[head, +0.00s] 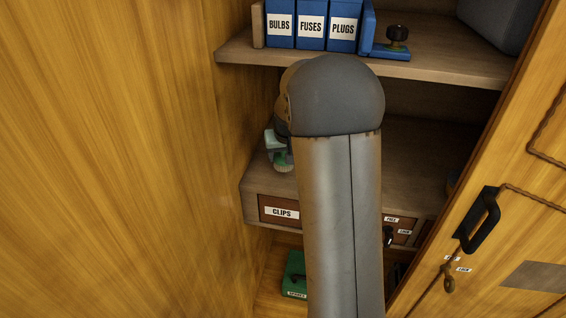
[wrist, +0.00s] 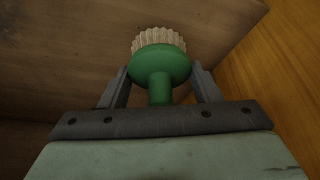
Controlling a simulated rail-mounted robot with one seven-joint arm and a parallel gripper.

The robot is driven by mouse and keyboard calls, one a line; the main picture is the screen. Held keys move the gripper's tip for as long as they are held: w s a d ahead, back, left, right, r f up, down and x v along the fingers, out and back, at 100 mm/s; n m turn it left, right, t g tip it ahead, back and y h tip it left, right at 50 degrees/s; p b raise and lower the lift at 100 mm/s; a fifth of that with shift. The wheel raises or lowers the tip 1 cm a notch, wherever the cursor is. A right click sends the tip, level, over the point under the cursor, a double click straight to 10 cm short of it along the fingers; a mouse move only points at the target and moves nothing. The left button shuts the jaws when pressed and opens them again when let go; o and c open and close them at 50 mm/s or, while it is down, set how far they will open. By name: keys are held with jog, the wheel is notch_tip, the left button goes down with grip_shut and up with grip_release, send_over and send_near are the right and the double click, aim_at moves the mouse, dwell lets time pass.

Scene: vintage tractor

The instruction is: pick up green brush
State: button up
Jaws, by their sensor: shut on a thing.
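The green brush (wrist: 160,65) has a round green head, a green stem and pale bristles. In the wrist view it sits between the two dark fingers of my gripper (wrist: 160,88), which are shut on it. The bristles point away from the gripper, towards a brown wooden surface. I cannot tell whether they touch it.
The upper shelf (head: 430,70) holds blue boxes (head: 311,25) marked BULBS, FUSES and PLUGS. Below is a CLIPS drawer (head: 281,212) and a green box (head: 295,275). A wooden wall (head: 120,150) is close on the left; a door with a black handle (head: 480,220) is at right.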

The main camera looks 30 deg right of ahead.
jog(key=s+a+r+b, duration=0.1)
jog(key=s+r+b, duration=0.2)
jog(key=s+r, duration=0.6)
jog(key=s, duration=0.4)
jog(key=shift+s+a, duration=0.2)
jog(key=shift+a, duration=0.05)
